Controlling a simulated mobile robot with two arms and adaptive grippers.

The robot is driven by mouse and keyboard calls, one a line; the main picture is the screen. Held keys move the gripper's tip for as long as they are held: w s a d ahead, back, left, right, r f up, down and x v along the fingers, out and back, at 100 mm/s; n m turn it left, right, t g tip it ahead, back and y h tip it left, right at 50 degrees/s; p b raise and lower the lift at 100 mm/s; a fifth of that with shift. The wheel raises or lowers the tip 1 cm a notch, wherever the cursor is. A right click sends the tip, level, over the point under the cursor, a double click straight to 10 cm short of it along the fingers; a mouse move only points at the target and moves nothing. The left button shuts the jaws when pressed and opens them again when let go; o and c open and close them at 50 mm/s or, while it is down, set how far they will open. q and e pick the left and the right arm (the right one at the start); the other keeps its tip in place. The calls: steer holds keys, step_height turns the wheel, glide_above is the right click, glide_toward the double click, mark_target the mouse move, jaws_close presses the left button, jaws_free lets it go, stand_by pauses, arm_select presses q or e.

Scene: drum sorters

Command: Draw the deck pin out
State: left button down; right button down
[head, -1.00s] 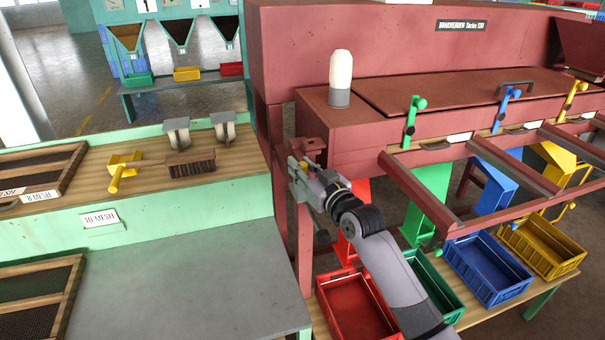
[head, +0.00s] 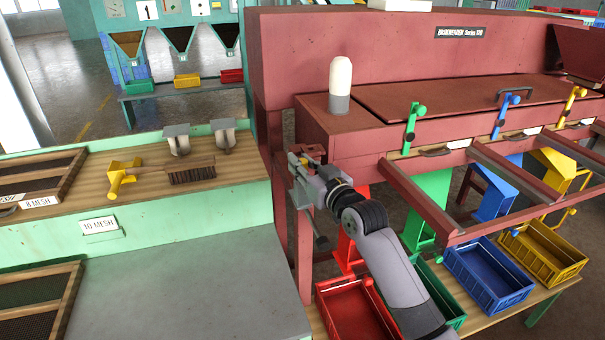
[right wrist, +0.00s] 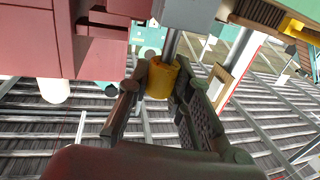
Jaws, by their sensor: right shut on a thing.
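In the right wrist view, the deck pin shows as a yellow grip (right wrist: 160,78) with a bare steel shaft (right wrist: 171,43) running up from it to a grey metal part at the top edge. My right gripper (right wrist: 165,88) has its two dark fingers shut around the yellow grip. In the head view, my right gripper (head: 298,168) is at the left front corner of the red machine (head: 357,150). The pin is hidden there behind the gripper. I cannot tell how far the shaft sits in its hole. My left gripper is not in view.
A green bench (head: 180,290) stands left of the gripper, with a brush (head: 192,175) on its wooden top. Coloured chutes and crates, including a red crate (head: 352,312), are below the machine at right. A white-topped lamp (head: 340,85) stands on the machine.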

step_height(320, 180, up, 17)
steer(key=b, duration=0.2)
steer(key=shift+r, duration=0.15)
